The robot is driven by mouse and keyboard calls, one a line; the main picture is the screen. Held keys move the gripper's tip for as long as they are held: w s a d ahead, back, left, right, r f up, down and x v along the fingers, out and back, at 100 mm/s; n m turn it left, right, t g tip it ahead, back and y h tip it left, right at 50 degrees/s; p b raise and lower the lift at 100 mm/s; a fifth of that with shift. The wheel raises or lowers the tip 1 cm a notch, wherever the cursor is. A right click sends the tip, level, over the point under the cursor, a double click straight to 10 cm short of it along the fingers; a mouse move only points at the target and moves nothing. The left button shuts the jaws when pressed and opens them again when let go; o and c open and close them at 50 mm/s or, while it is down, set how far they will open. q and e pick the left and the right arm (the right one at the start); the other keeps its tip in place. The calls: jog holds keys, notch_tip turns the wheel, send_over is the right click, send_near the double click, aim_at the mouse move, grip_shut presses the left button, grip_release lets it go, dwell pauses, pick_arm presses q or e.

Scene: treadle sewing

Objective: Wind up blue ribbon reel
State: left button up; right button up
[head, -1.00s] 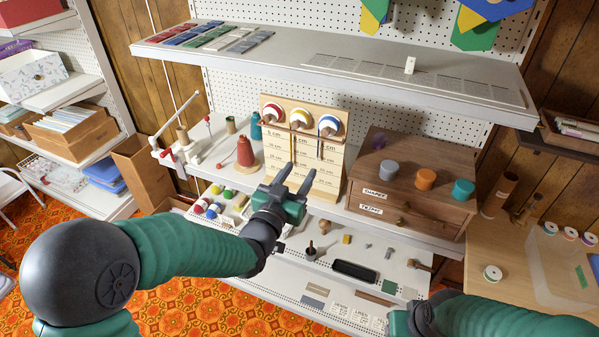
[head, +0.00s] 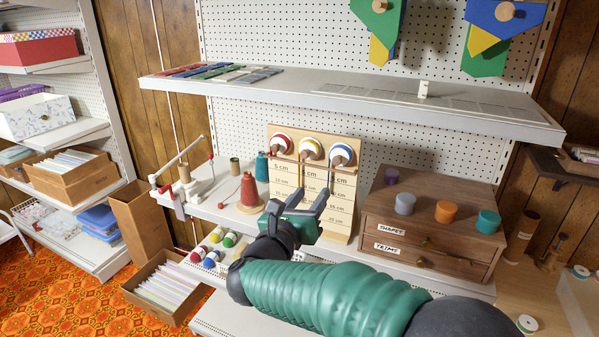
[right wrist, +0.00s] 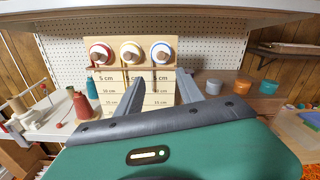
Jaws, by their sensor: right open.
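The blue ribbon reel (head: 342,153) is the rightmost of three reels on an upright wooden board (head: 355,203) marked in cm. It has a white face with a blue rim and a wooden knob. A ribbon hangs below it, partly hidden by my gripper. It also shows in the right wrist view (right wrist: 160,51). My right gripper (head: 299,199) is open and empty in front of the board, below the reels. In the right wrist view its fingers (right wrist: 159,82) point toward the board, under the blue and middle reels. My left gripper is out of view.
A red reel (head: 281,143) and a yellow reel (head: 311,148) sit left of the blue one. A red thread cone (head: 250,190) stands left of the board. A shelf (head: 350,98) overhangs above.

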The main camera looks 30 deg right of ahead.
aim_at(336, 162)
jog(key=p+x, duration=0.4)
jog(key=x, duration=1.2)
jog(key=shift+w+d, duration=0.15)
jog(key=shift+d, duration=0.1)
jog(key=shift+w+d+f, duration=0.1)
jog(key=shift+d, duration=0.25)
jog(key=shift+c, duration=0.2)
jog(key=shift+a, duration=0.1)
grip_shut()
